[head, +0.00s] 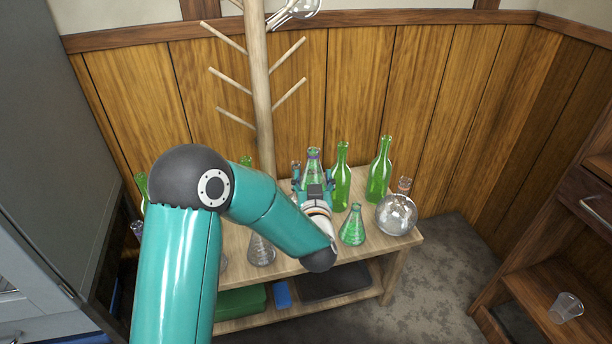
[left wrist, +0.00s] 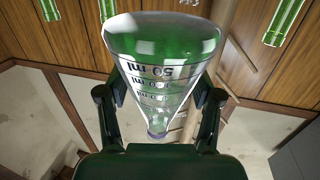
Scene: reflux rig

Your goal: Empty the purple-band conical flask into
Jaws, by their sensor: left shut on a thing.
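The purple-band conical flask (head: 313,163) is clear glass with green liquid inside and a purple band at its neck. My left gripper (head: 313,184) is shut on it at the back of the wooden bench. In the left wrist view, which is upside down, the flask (left wrist: 160,50) fills the middle between the two fingers, with its graduations showing. Its neck points up in the head view, so it is about upright. Whether its base touches the bench is hidden by my gripper. My right gripper is not in view.
The bench (head: 405,246) also holds a green conical flask (head: 352,227), a round flask (head: 396,216), green bottles (head: 379,172) and a clear conical flask (head: 262,252). A pegged wooden post (head: 259,90) stands behind. A beaker (head: 566,307) lies on the right shelf.

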